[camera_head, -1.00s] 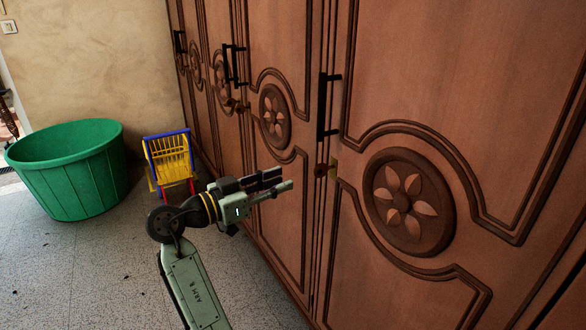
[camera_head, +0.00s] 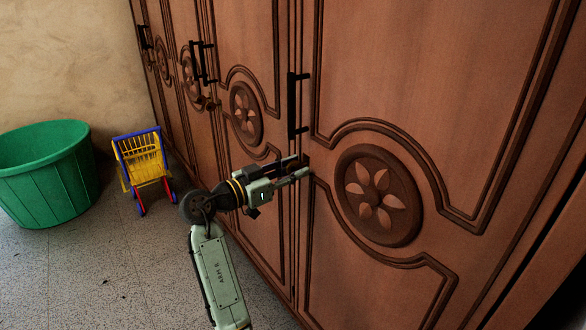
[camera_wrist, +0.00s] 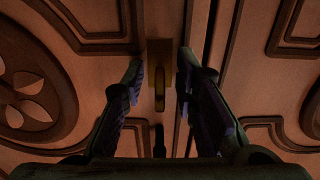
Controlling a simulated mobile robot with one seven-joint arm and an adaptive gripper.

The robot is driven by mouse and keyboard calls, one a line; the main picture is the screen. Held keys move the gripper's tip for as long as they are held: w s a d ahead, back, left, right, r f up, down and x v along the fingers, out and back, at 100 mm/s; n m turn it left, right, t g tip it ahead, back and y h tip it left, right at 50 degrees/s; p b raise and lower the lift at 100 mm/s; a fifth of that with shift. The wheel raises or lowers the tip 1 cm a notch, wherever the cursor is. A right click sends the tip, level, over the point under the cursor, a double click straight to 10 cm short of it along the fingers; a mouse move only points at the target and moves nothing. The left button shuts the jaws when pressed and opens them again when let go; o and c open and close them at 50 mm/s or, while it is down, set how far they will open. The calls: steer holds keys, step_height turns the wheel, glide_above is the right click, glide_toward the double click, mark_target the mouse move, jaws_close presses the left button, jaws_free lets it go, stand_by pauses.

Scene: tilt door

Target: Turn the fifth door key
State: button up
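The wardrobe door (camera_head: 350,60) is tall, brown and carved, and looks shut. Its brass lock plate (camera_wrist: 160,52) and the key (camera_wrist: 159,92) show in the middle of the wrist view. The key hangs lengthwise in that picture, between the two fingers. My gripper (camera_head: 303,165) is at the door seam, just below the black handle (camera_head: 293,105); it also shows in the wrist view (camera_wrist: 160,68). It is open, with one finger on each side of the key and a gap visible to each. The head view hides the key behind the gripper.
Other wardrobe doors with black handles (camera_head: 196,62) run to the back left. A yellow, blue and red toy cart (camera_head: 140,158) and a green tub (camera_head: 45,175) stand on the grey floor at left. The floor between them and my arm is clear.

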jaws_close()
stand_by(0.4)
